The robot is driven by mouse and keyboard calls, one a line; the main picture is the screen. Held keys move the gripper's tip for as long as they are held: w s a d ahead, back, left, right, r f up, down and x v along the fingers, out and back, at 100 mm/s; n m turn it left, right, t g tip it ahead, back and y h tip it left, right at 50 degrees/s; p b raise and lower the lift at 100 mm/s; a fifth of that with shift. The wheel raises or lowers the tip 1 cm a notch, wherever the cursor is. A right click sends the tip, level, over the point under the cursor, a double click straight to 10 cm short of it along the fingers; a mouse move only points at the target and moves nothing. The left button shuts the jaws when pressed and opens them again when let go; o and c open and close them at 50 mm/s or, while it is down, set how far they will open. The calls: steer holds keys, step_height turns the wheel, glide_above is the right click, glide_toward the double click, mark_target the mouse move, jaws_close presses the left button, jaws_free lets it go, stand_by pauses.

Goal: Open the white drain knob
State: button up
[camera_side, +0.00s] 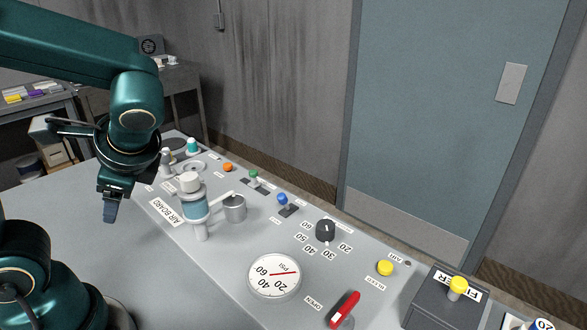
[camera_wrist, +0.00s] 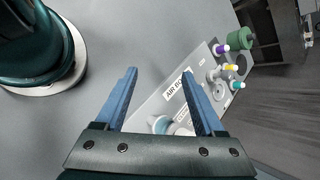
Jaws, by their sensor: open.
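A teal cylinder (camera_side: 194,205) stands upright on the grey air board, with a white round knob (camera_side: 190,182) on top and a pale stem below. I cannot tell for certain which white part is the drain knob. In the wrist view the teal cylinder (camera_wrist: 161,124) shows partly, low between my fingers and cut off by the gripper body. My gripper (camera_wrist: 160,72) is open and empty, its two blue fingers apart. In the side view my gripper (camera_side: 110,207) hangs left of the cylinder, above the bare table, touching nothing.
The board also carries a PSI gauge (camera_side: 274,276), a red lever (camera_side: 344,309), a black dial (camera_side: 325,231) and several coloured knobs. The table left of the board is clear.

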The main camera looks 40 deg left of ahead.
steer(key=w+d+n+t+h, duration=0.2)
steer(key=d+n+t+h, duration=0.4)
steer(key=d, duration=0.5)
steer(key=shift+d+r+n+t+h, duration=0.35)
steer(key=shift+n+h, duration=0.75)
steer(key=shift+n, duration=0.6)
